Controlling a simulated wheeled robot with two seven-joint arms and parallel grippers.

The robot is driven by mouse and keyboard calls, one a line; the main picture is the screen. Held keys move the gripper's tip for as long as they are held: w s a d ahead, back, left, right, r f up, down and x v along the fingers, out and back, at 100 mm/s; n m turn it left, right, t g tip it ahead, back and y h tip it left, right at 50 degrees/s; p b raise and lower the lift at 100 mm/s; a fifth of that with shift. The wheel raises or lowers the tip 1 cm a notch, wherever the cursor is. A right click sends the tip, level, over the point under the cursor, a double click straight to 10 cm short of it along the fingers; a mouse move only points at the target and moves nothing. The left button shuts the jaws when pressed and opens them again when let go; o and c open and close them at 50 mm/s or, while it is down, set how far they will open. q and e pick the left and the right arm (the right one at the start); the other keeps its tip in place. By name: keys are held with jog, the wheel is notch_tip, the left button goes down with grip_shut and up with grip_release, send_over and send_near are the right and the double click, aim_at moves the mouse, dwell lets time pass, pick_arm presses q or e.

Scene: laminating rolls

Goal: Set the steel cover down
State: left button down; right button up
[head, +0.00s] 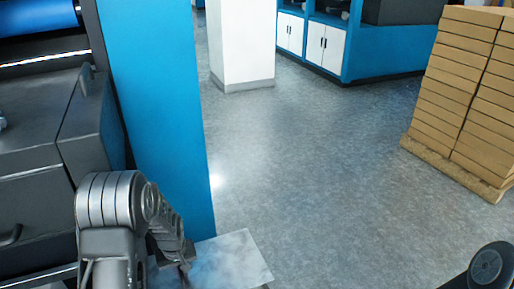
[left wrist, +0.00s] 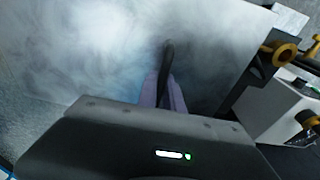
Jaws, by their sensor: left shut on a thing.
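The steel cover (head: 235,258) is a flat, pale, shiny sheet at the bottom of the head view, partly hidden by my left arm. In the left wrist view the cover (left wrist: 100,55) fills much of the upper picture. My left gripper (left wrist: 166,85) is shut on a dark upright handle (left wrist: 168,52) that stands against the cover. In the head view the left gripper (head: 184,268) is at the cover's left side, its fingertips hard to make out. What lies under the cover is hidden. My right gripper is out of view.
A dark machine (head: 35,150) with a blue panel (head: 155,110) stands at left. The left wrist view shows yellow knobs (left wrist: 281,52) and a white box (left wrist: 265,108) beside the cover. Stacked boxes on a pallet (head: 460,165) stand at right. The grey floor (head: 310,160) between is clear.

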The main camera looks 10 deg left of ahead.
pick_arm(q)
jog(key=shift+s+d, duration=0.1)
jog(key=shift+s, duration=0.2)
jog(key=shift+s+d+r+m, duration=0.2)
jog(key=shift+s+m, duration=0.05)
jog(key=shift+s, duration=0.15)
jog(key=shift+s+d+r+m, duration=0.15)
jog(key=shift+s+d+m, duration=0.1)
jog(key=shift+s, duration=0.1)
jog(key=shift+w+d+r+m, duration=0.1)
jog(key=shift+d+r+m, duration=0.3)
jog(key=shift+d+r, duration=0.35)
jog(key=w+d+r+m, duration=0.2)
jog(key=w+d+r, duration=0.1)
jog(key=d+r, duration=0.4)
jog(key=w+d+r+m, duration=0.2)
jog(key=d+r+m, duration=0.1)
jog(key=d+r, duration=0.4)
notch_tip(320, 180, up, 3)
jog(key=shift+w+d+f+m+h, duration=0.2)
jog(key=shift+w+d+m+h, duration=0.1)
jog(key=shift+w+d+h, duration=0.1)
